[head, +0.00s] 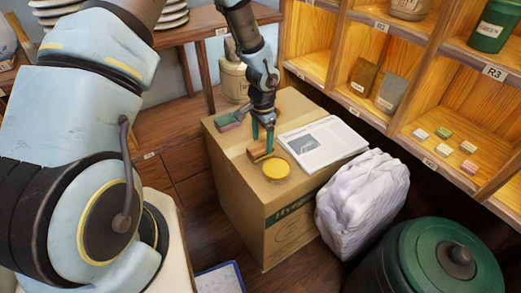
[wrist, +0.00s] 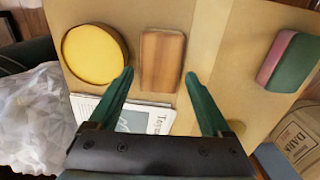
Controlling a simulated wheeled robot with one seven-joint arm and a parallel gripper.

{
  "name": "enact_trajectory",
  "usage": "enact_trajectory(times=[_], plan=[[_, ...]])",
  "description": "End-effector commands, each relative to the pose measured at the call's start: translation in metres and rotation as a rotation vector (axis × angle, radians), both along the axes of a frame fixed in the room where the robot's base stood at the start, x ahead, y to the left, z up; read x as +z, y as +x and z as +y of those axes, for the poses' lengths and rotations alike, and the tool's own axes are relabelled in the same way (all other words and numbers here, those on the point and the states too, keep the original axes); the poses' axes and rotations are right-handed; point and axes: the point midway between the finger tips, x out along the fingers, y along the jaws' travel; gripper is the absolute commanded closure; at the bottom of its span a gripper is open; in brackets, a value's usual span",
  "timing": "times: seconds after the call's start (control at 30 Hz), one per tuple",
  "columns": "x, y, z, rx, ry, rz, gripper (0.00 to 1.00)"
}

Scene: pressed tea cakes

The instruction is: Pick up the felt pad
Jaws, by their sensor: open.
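Three small items lie on top of a cardboard box (head: 235,165); which one is the felt pad is not certain. A pink and green two-layer block (head: 228,120), the most pad-like, lies at the box's far left; in the wrist view it is at the right edge (wrist: 288,62). A brown wood-grained block (wrist: 162,60) lies in the middle, and a round yellow disc with a dark rim (wrist: 93,56) beside it. My gripper (head: 262,138) is open and empty above the box. In the wrist view its fingertips (wrist: 158,76) point at the wood-grained block, one on either side.
A printed paper (head: 322,145) lies on the box beside the blocks. A white wrapped bundle (head: 362,200) and a green lidded bin (head: 440,258) stand to the right. A wooden shelf unit (head: 420,75) is behind. A cloth sack (head: 233,77) stands behind the box.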

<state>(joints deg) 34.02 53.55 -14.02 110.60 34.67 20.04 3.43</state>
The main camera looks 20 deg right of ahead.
Motion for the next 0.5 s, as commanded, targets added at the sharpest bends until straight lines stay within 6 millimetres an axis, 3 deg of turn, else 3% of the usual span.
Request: enact_trajectory(times=[0.2, 0.5], plan=[[-0.028, -0.001, 0.0, -0.001, 0.002, 0.001, 0.18], [-0.036, 0.0, 0.0, 0.0, -0.001, 0.0, 0.18]])
